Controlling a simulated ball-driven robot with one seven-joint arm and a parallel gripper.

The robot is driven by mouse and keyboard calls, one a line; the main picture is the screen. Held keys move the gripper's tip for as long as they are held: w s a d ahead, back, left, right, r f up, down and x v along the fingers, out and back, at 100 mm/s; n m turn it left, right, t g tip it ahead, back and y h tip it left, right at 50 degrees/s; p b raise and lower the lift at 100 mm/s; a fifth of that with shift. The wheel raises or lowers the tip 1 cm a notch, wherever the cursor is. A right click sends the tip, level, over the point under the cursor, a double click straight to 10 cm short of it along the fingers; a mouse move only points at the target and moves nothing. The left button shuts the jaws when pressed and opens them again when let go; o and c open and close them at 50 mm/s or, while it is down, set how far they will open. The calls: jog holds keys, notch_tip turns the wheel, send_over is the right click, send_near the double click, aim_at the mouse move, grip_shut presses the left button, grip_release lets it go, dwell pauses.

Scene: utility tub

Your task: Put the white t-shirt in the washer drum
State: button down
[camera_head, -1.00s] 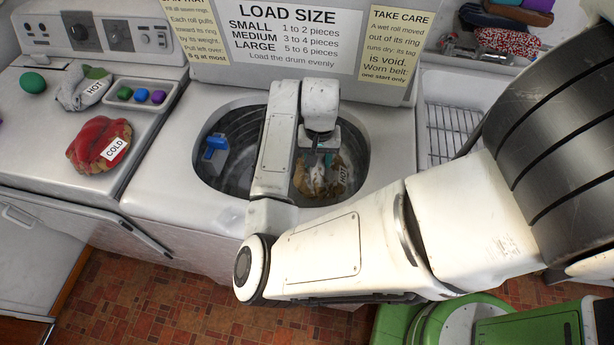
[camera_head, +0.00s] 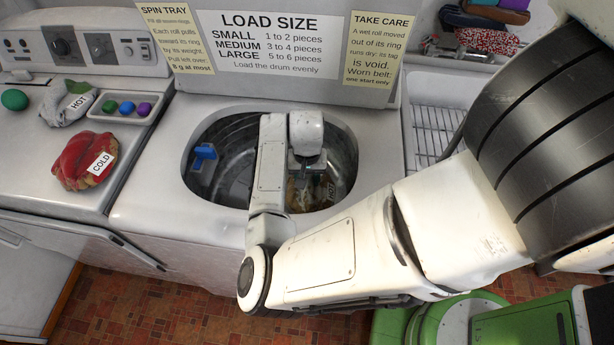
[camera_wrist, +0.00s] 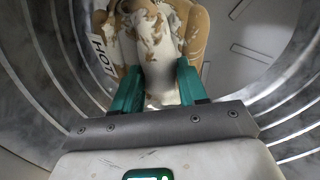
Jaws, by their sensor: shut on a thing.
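The washer drum (camera_head: 233,186) is an open metal tub in the white machine. My gripper (camera_head: 307,172) points down inside it, right of the middle, partly hidden by my arm. In the wrist view, my gripper's teal fingers (camera_wrist: 160,88) are shut on a whitish roll of cloth (camera_wrist: 160,62) with tan-brown patches, the likeliest white t-shirt. Behind or around it is a tan bundle (camera_wrist: 200,35) with a white HOT tag (camera_wrist: 101,60). I cannot tell whether the roll touches the drum floor.
A blue fitting (camera_head: 203,155) is on the drum's left wall. A wire-racked basin (camera_head: 440,130) is at right.

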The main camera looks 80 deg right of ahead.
jog(key=shift+f, duration=0.4)
jog(key=c, duration=0.6)
grip_release()
notch_tip(320, 180, up, 13)
jog(key=shift+r, duration=0.15)
